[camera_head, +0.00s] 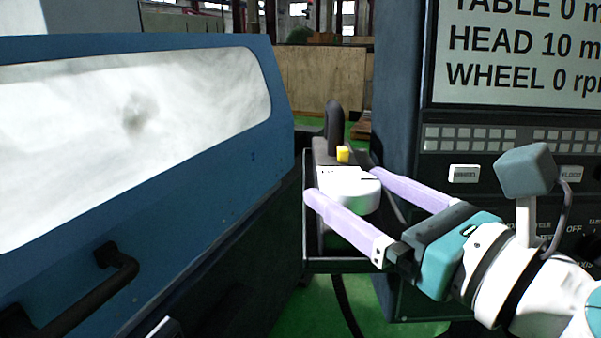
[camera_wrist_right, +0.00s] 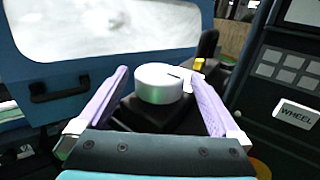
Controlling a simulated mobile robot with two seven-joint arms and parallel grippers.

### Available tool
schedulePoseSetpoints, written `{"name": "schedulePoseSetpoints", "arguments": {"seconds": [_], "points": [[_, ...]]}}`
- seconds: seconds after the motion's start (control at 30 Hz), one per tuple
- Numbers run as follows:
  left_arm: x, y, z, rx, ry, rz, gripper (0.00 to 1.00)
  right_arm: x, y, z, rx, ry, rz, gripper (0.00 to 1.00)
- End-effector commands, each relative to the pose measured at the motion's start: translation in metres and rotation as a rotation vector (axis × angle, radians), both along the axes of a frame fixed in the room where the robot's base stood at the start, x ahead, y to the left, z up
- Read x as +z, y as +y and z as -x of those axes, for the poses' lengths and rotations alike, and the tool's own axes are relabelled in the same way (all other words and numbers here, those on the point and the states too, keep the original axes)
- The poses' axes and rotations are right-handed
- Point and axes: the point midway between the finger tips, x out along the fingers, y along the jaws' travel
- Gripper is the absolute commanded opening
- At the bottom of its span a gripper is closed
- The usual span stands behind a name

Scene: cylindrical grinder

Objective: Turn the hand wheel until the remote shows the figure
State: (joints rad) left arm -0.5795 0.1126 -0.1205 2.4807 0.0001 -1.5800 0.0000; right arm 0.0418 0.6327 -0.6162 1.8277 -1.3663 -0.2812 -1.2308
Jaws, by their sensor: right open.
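The hand wheel (camera_head: 350,190) is a pale, round drum on top of a dark handheld remote (camera_head: 322,153) with a yellow button (camera_head: 343,154). In the right wrist view the hand wheel (camera_wrist_right: 158,84) shows as a silver drum with a dark mark on its top. My right gripper (camera_head: 343,184) is open, with one lilac finger on each side of the wheel. Gaps show between the fingers and the wheel in the wrist view, so it is not clamped. No figure on the remote is readable. My left gripper is not in view.
The remote sits in a dark rack (camera_head: 308,215) between the blue machine door (camera_head: 215,165) with its black handle (camera_head: 120,275) and the control cabinet (camera_head: 398,90). The cabinet's screen (camera_head: 520,55) reads TABLE 0, HEAD 10, WHEEL 0 rpm. Green floor shows below.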

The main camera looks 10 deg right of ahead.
Motion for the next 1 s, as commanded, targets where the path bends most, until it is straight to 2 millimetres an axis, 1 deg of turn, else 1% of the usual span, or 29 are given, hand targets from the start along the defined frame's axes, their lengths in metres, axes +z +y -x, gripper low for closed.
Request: {"name": "schedulePoseSetpoints", "arguments": {"seconds": [0.03,0.1,0.2,0.47,1.0], "points": [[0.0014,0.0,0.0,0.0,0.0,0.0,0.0,0.0008,0.0024,-0.0056,0.0,-0.001,-0.001,1.0],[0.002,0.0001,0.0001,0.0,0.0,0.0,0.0,0.0004,0.0046,-0.0108,0.0,-0.001,-0.001,1.0],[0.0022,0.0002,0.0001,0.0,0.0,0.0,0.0,0.0,0.0059,-0.0148,0.0,0.0,-0.001,1.0],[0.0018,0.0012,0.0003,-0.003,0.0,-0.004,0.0,-0.0006,0.0063,-0.0151,0.0,0.001,-0.002,1.0],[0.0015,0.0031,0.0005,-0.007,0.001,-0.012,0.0,-0.0006,0.0061,-0.0149,0.0,0.002,-0.001,0.39]]}}
